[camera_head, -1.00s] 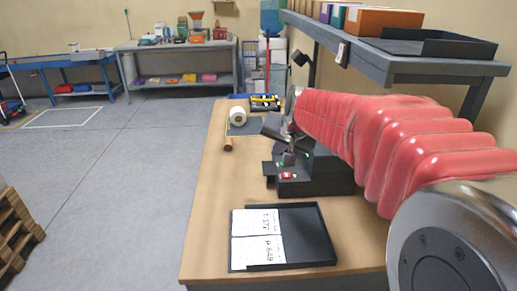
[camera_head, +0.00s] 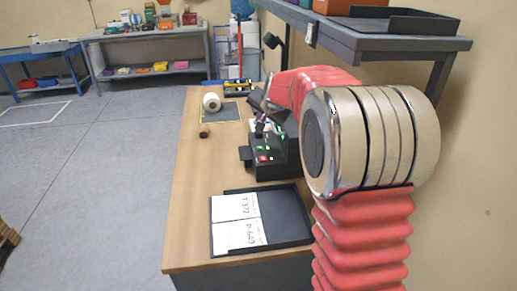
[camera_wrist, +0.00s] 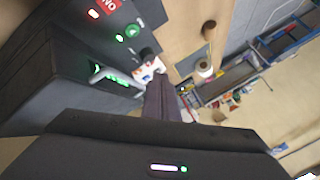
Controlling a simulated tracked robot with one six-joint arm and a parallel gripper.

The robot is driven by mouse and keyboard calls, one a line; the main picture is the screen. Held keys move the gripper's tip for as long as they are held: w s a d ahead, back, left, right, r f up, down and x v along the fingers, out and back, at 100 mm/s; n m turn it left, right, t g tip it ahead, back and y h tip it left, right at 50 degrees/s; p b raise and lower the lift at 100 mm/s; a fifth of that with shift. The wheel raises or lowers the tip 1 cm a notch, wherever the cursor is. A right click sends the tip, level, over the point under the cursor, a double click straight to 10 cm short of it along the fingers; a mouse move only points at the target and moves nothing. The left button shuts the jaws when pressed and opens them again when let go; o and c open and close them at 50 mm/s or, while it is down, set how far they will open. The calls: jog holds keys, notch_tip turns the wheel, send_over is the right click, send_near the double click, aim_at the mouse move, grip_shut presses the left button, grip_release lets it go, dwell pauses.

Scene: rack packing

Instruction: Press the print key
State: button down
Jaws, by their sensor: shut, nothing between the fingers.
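The dark label printer (camera_head: 285,165) stands on the wooden bench, partly behind my arm. Its front shows a red-lit key (camera_head: 264,158) and a green-lit one. In the wrist view the printer (camera_wrist: 45,75) fills the upper left, with a red panel reading "NO" and a round key with a green triangle (camera_wrist: 132,31). I cannot tell for sure which is the print key. My gripper (camera_wrist: 157,82) is shut and empty, its fingers close to the printer's front edge; contact cannot be told. In the head view my gripper (camera_head: 262,126) is small and dark over the printer.
A black tray (camera_head: 285,218) with two white labels, T-372 and P-649, lies on the bench front. A white roll (camera_head: 211,102) and a brown cylinder (camera_head: 204,131) stand left of the printer. A grey shelf (camera_head: 375,42) overhangs at right.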

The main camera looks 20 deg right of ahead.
aim_at(261, 149)
jog(key=shift+f, duration=0.1)
jog(key=shift+f, duration=4.3)
jog(key=shift+f, duration=0.35)
jog(key=shift+f, duration=0.4)
jog(key=shift+r, duration=0.8)
jog(key=shift+r, duration=0.15)
jog(key=shift+r, duration=2.4)
